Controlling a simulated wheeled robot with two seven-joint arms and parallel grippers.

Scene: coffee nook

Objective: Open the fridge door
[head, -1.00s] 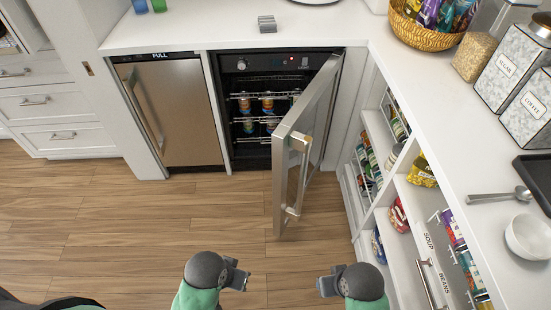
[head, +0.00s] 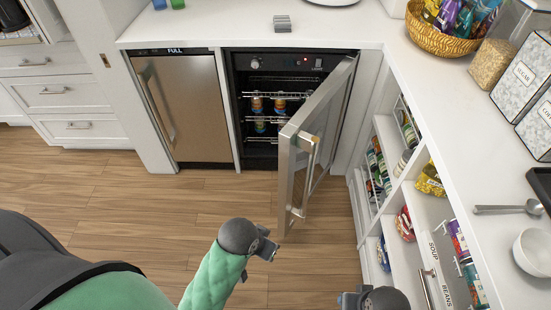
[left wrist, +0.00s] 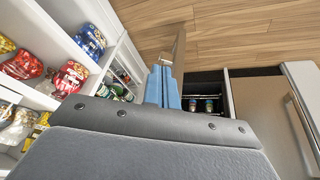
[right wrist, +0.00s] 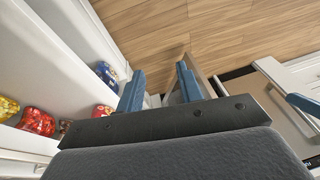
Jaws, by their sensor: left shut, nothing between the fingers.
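The fridge (head: 262,62) has a dark interior with wire racks and several cans. Its steel-framed glass door (head: 286,165) is hinged on the right and stands wide open, swung out over the floor. Its bar handle (head: 311,170) is on the door's outer face. My left gripper (head: 272,246) is shut and empty, just in front of the door's lower free edge; contact is unclear. The left wrist view shows its closed fingers (left wrist: 163,86) with the door edge (left wrist: 180,48) just beyond. My right gripper (right wrist: 160,87) is open and empty, low at the right beside the shelves.
A closed steel appliance (head: 180,105) stands left of the fridge. Open shelves (head: 405,205) with cans and bags run along the right under a white counter (head: 440,110). The wooden floor (head: 160,215) before the fridge is clear.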

